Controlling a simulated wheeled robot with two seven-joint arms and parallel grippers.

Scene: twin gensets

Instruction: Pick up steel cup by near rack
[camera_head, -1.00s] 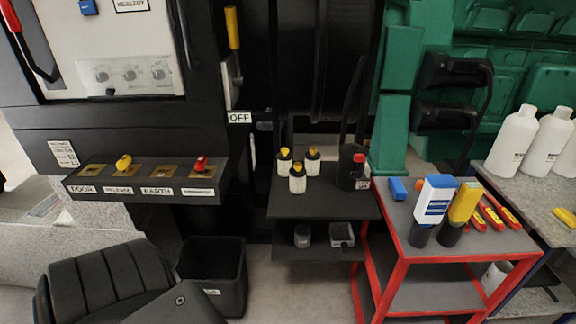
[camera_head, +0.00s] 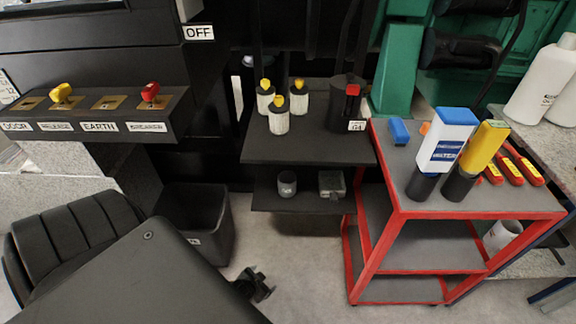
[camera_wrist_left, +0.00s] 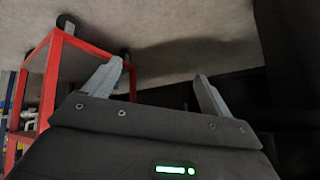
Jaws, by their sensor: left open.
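A small grey steel cup (camera_head: 287,184) stands upright on the lower shelf (camera_head: 305,203) of the black rack, left of a small greenish-grey box (camera_head: 332,184). My left gripper (camera_head: 262,286) is low in front of the rack, just right of the black bin, below and apart from the cup. In the left wrist view the gripper (camera_wrist_left: 160,78) is open, with nothing between its two fingers. The cup does not show in the left wrist view. My right gripper is in neither view.
The rack's upper shelf (camera_head: 310,145) overhangs the cup and carries several yellow-capped white bottles and a black can (camera_head: 345,100). A red-framed trolley (camera_head: 370,265) stands close on the right. A black bin (camera_head: 195,215) stands on the left. Floor (camera_head: 310,270) before the rack is clear.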

